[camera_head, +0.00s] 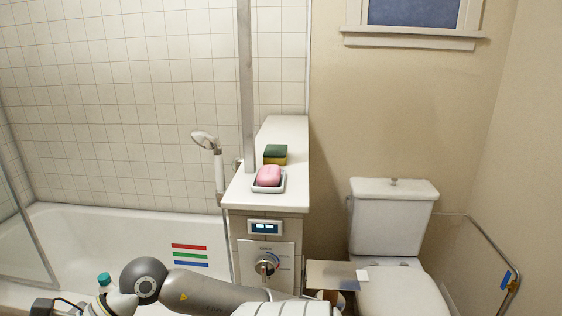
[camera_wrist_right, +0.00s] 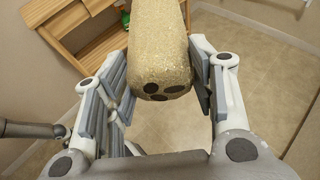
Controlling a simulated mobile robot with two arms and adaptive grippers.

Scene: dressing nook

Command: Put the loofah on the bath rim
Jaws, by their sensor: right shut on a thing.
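The loofah (camera_wrist_right: 160,60), a tan, rough-textured cylinder with dark round spots on its near end, is held between the fingers of my right gripper (camera_wrist_right: 166,88) in the right wrist view. A finger presses on each side of it, and its far end runs out of the picture. The left gripper's fingers do not show.
A tiled ledge (camera_head: 288,140) bears a pink soap (camera_head: 268,175) in a dish and a green-yellow sponge (camera_head: 275,154). A hand shower (camera_head: 218,170) hangs beside it. A teal-capped bottle (camera_head: 104,281) stands low left. A toilet (camera_head: 393,225) is at right. A wooden shelf unit (camera_wrist_right: 75,45) shows in the wrist view.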

